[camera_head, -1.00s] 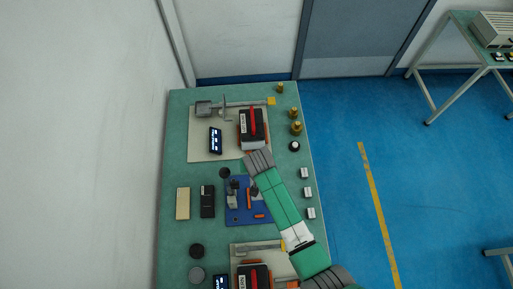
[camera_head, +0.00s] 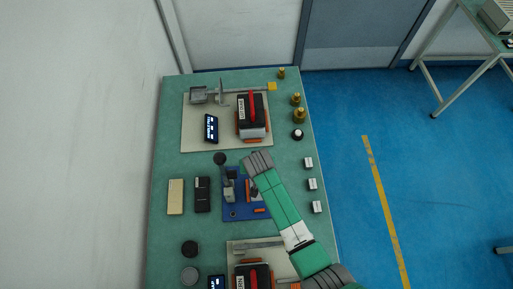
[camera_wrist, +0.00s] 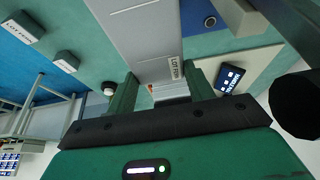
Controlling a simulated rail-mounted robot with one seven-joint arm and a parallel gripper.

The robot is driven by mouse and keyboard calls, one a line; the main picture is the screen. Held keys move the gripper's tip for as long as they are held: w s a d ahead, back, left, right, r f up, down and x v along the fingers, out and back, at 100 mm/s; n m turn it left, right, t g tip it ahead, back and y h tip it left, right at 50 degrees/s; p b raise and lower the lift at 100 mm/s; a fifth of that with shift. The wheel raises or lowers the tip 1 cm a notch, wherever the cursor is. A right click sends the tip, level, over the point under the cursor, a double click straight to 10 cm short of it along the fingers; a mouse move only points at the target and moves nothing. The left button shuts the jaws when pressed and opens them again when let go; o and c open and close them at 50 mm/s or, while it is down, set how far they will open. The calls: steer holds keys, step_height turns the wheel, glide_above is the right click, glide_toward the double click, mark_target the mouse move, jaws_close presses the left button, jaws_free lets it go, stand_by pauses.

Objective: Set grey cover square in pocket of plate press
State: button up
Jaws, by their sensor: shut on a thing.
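My gripper (camera_wrist: 162,82) is shut on the grey cover (camera_wrist: 145,30), a broad flat grey piece with a small white lot label, in the wrist view. The plate press (camera_head: 236,208) has a blue base and a lever with a round dark knob (camera_head: 220,158); it stands mid-table in the head view. A large dark round shape at the right edge of the wrist view looks like this knob (camera_wrist: 298,98). In the head view my arm covers the press's right side and hides my fingers and the cover. I cannot see the pocket clearly.
A beige fixture plate (camera_head: 197,138) with a dark, red-handled block (camera_head: 251,115) lies beyond the press. A tan block (camera_head: 175,197) and a black block (camera_head: 202,194) lie left of it. Several small white-topped blocks (camera_head: 312,184) line the right edge. Brass weights (camera_head: 299,115) stand far right.

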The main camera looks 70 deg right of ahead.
step_height(320, 180, down, 8)
steer(key=b, duration=0.7)
steer(key=shift+f, duration=0.25)
steer(key=shift+f+b, duration=0.65)
steer(key=shift+f, duration=0.2)
steer(key=shift+f, duration=0.15)
steer(key=o, duration=1.1)
steer(key=shift+o, duration=0.2)
steer(key=p+v, duration=0.2)
steer(key=v, duration=0.6)
steer(key=shift+f, duration=0.15)
